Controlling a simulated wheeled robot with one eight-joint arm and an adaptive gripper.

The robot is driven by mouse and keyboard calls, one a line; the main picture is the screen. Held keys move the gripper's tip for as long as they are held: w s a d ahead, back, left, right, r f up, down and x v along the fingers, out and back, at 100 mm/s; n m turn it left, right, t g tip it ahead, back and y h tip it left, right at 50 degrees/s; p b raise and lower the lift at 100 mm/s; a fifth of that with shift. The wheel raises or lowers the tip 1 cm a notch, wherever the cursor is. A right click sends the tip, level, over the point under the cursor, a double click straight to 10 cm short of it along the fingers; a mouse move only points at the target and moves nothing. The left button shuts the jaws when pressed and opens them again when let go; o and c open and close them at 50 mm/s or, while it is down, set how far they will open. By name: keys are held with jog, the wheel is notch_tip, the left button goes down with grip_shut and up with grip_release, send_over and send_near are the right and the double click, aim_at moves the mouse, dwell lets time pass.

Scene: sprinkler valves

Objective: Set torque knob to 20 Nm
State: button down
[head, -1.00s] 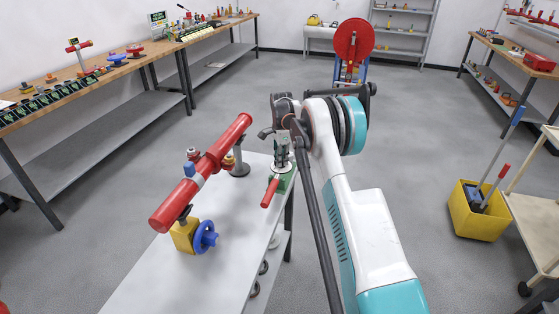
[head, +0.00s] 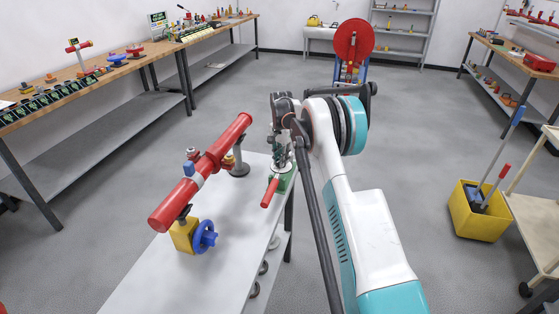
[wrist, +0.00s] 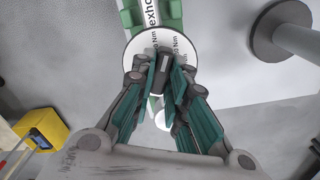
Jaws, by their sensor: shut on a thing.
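The torque knob (wrist: 163,52) is a small dark grip on a white round dial (wrist: 137,48) marked "Nm", in the wrist view. The dial sits on a green body (wrist: 130,17) with partly hidden lettering. My gripper (wrist: 165,84) is shut on the knob, its fingers on both sides. The fingers cover part of the dial, so the knob's setting cannot be read. In the head view my gripper (head: 281,162) is above the green device (head: 285,184) with a red handle (head: 269,193), at the right edge of the white table (head: 200,268).
A red pipe (head: 206,172) with a blue handwheel (head: 204,237) and yellow block (head: 183,235) stands on the same table, left of my gripper. A grey round post (wrist: 280,30) is close by on the right in the wrist view. A yellow bucket (head: 478,222) stands on the floor at right.

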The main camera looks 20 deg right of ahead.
jog(key=shift+n, duration=0.3)
jog(key=shift+n, duration=1.7)
jog(key=shift+n, duration=0.7)
jog(key=c, duration=1.5)
grip_release()
jog(key=shift+r+p, duration=1.25)
jog(key=shift+r, duration=1.75)
jog(key=shift+r, duration=0.1)
